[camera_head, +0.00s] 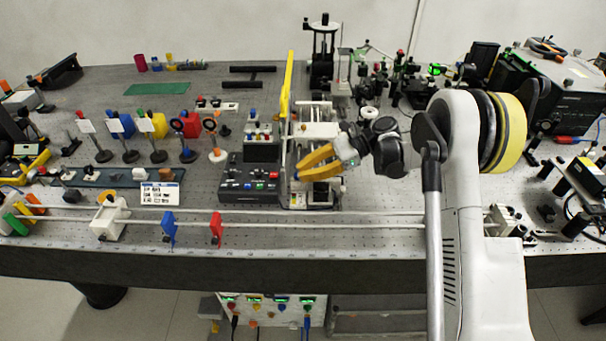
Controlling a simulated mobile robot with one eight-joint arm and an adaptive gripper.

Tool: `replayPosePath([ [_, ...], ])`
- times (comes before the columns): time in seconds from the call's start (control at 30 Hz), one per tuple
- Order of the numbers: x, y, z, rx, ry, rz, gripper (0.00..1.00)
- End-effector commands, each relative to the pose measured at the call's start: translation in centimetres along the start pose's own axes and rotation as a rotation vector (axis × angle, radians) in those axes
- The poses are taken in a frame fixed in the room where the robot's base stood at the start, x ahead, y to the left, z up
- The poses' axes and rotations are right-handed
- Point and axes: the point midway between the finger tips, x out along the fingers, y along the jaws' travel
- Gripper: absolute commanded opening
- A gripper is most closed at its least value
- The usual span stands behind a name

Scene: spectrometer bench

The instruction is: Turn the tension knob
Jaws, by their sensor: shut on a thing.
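My gripper (301,171), with orange fingers, reaches in from the right over the middle of the bench. Its fingertips point left and are closed together at a metal-framed apparatus (318,131) with a white top plate and a yellow upright bar. The tension knob is at the fingertips, mostly hidden by the fingers and too small to make out. My gripper is shut on it. I cannot tell how far the knob is turned.
A dark control box (250,187) with coloured buttons stands just left of my gripper. A white label card (159,193) lies further left. A long rail with a blue holder (168,228) and a red holder (216,228) runs along the front. Optics crowd the back.

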Motion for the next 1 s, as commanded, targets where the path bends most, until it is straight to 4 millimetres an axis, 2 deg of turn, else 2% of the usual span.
replayPosePath([
  [0.4,0.26,-0.30,0.08,-0.083,-0.001,0.199,0.00],
  [0.97,0.28,-0.29,0.09,-0.098,0.000,0.233,0.00],
  [1.0,0.28,-0.29,0.10,-0.098,0.000,0.233,0.15],
])
